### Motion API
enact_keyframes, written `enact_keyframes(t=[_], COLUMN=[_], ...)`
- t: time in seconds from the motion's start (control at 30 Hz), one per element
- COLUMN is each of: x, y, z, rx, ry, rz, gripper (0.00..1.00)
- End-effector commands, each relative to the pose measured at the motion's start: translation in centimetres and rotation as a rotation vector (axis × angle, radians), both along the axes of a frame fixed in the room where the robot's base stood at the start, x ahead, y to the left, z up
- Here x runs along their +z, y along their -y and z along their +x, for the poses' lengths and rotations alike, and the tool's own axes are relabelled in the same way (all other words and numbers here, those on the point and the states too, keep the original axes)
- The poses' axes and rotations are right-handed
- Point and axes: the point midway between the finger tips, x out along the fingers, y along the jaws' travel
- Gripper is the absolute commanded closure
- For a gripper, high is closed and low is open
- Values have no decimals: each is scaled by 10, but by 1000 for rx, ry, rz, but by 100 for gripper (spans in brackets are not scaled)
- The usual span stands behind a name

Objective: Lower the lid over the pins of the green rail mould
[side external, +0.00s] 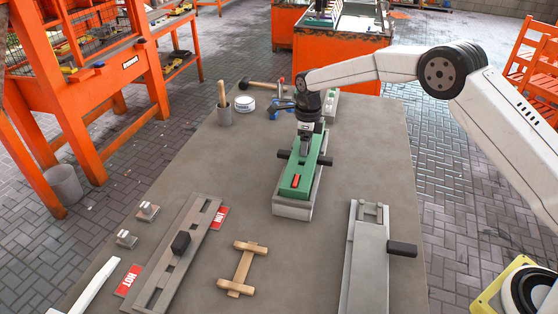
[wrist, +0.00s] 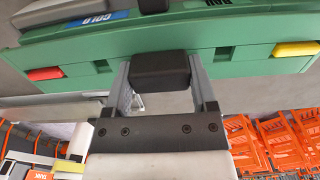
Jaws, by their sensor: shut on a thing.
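The green rail mould (side external: 289,188) lies lengthwise on a light grey base (side external: 292,211) mid-bench, with a red tab (side external: 296,181) near its front end. Black blocks stick out at its left (side external: 284,154) and right (side external: 326,160). My gripper (side external: 304,148) is over its rear half, pointing down. In the wrist view my gripper (wrist: 162,85) is shut on a black block (wrist: 160,70) against the green body (wrist: 80,60), which shows red and yellow tabs. I cannot tell which part is the lid or whether a gap lies under it. The pins are hidden.
A grey rail mould (side external: 180,245) lies front left, and another (side external: 366,250) with a black handle front right. A wooden piece (side external: 243,268) lies between them. Bare bench surrounds the green mould's front.

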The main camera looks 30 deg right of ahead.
Motion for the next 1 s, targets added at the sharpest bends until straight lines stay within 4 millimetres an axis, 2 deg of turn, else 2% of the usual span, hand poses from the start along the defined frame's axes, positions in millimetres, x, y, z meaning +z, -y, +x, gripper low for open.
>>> enact_keyframes(t=[1.0], x=[-13], y=[0], z=[1], rx=[0], ry=[3], rz=[0], gripper=[100])
